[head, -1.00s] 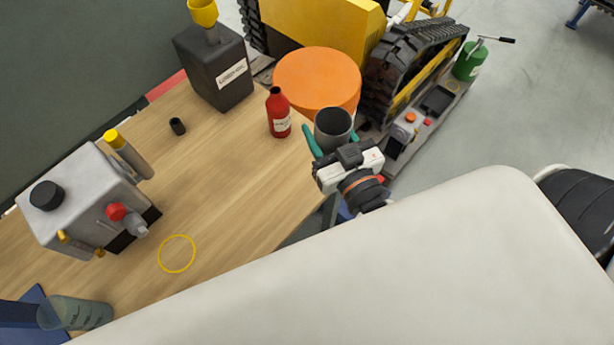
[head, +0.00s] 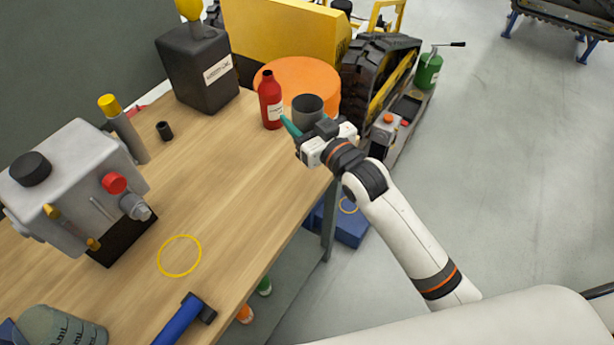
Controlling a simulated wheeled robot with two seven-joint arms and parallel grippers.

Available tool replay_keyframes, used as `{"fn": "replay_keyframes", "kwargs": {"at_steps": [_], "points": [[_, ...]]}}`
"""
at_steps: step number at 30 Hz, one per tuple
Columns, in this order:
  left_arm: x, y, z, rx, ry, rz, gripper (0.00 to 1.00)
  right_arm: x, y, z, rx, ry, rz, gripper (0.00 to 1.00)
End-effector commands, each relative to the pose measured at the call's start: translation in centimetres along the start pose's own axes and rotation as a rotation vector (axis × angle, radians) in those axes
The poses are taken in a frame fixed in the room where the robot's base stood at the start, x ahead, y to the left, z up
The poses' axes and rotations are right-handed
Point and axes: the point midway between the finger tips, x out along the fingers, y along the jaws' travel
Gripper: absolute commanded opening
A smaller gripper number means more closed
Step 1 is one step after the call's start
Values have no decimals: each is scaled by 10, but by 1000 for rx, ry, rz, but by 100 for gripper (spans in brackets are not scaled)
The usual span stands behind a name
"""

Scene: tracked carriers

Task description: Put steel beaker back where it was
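The steel beaker (head: 308,107) is a dark grey open-topped cylinder, upright, near the far right corner of the table, just right of the red bottle (head: 270,100). My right gripper (head: 300,122) is around it with teal fingers; one finger shows at its left side, the other is mostly hidden. The beaker's lower part is hidden by the gripper, so I cannot tell whether it touches anything below. A yellow ring (head: 161,261) lies flat on the wooden table (head: 235,190), with bare wood inside. My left gripper is not in view.
A grey machine (head: 65,185) stands at the left. A black canister (head: 198,70) and small black cup (head: 164,131) stand at the back. A blue-handled tool (head: 183,321) and a graduated clear vessel (head: 60,328) are at the front. The table's middle is clear.

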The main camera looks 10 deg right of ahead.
Motion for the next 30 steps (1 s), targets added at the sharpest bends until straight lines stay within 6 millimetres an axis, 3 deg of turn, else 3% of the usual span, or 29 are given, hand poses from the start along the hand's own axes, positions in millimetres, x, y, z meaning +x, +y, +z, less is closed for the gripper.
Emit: {"fn": "replay_keyframes", "kwargs": {"at_steps": [5,10,21,30], "points": [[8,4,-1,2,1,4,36,10,-4,-16,1,4,11,22],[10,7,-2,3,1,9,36,10,-4,-48,2,4,11,22],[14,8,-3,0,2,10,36,10,-4,-92,2,1,10,22],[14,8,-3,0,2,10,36,10,-4,-101,1,-2,11,22]]}}
